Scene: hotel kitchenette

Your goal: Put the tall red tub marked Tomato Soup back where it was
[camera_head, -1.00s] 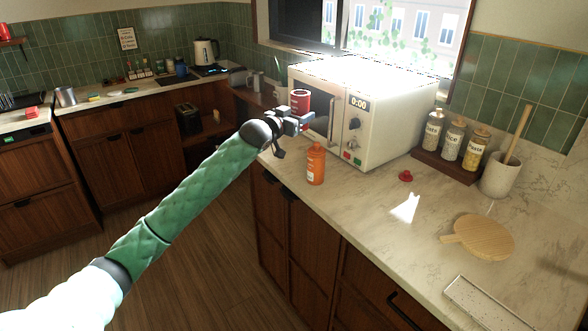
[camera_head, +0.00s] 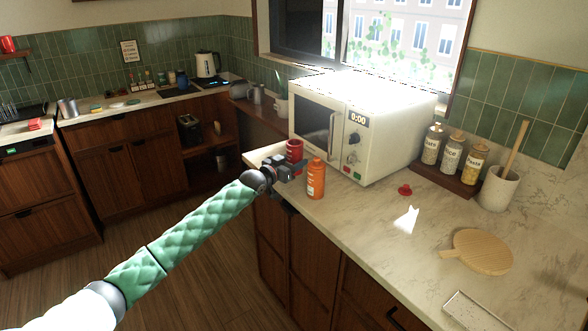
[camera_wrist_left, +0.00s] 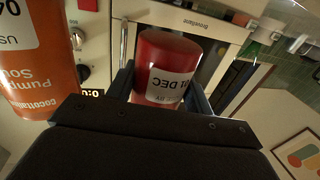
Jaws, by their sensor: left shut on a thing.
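The red tub (camera_head: 294,150) is upright in my left gripper (camera_head: 292,168), at the counter's left end in front of the microwave. In the left wrist view the red tub (camera_wrist_left: 166,66) sits between the two fingers and shows a white date label reading "DEC". The gripper is shut on it. Its Tomato Soup marking is not visible. I cannot tell whether its base touches the counter. An orange tub (camera_head: 316,180) stands just right of the gripper. In the left wrist view this orange tub (camera_wrist_left: 38,70) reads "Pumpkin Soup". My right gripper is not in view.
The cream microwave (camera_head: 360,125) stands close behind the red tub. A small red lid-like item (camera_head: 404,190), a round wooden board (camera_head: 482,252) and a rack of jars (camera_head: 446,173) are further right. The marble counter (camera_head: 360,225) is clear in front of the microwave.

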